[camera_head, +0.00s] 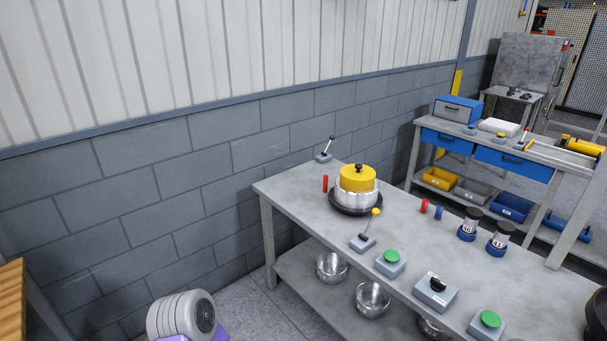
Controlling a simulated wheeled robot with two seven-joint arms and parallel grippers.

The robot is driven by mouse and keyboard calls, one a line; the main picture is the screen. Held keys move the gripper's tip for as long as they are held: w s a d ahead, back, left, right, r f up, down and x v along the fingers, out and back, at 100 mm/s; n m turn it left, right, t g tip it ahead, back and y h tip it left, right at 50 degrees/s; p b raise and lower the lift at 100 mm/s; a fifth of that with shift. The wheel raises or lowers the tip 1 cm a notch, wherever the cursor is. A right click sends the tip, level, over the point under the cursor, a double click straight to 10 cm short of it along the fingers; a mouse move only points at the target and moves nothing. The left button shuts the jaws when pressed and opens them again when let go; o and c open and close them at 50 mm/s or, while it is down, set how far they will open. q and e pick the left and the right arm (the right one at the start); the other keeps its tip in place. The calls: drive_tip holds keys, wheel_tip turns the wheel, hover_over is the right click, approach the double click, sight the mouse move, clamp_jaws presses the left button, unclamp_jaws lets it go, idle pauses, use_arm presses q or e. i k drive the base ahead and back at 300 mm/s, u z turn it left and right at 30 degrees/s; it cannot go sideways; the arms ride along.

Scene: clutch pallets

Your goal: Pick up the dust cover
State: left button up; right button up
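A yellow round cover with a black knob (357,178) sits on top of a silver cylindrical body (355,199) on the grey workbench (303,199). It looks like the dust cover, though no label confirms this. The silver body stands on a dark round base (349,210) near the bench's far left end. Neither of my grippers is in view, and nothing is seen touching the cover.
A red cylinder (325,184) and a lever box (323,157) stand beside the cover. A yellow-knobbed lever (363,242) and green-button boxes (390,262) line the front edge. Metal bowls (332,267) sit on the lower shelf. A grey cylindrical machine (183,315) is at lower left.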

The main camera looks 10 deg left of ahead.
sight(354, 177)
drive_tip(key=u, duration=0.45)
drive_tip(key=i, duration=0.5)
drive_tip(key=u, duration=0.7)
drive_tip(key=i, duration=0.8)
drive_tip(key=z, duration=0.2)
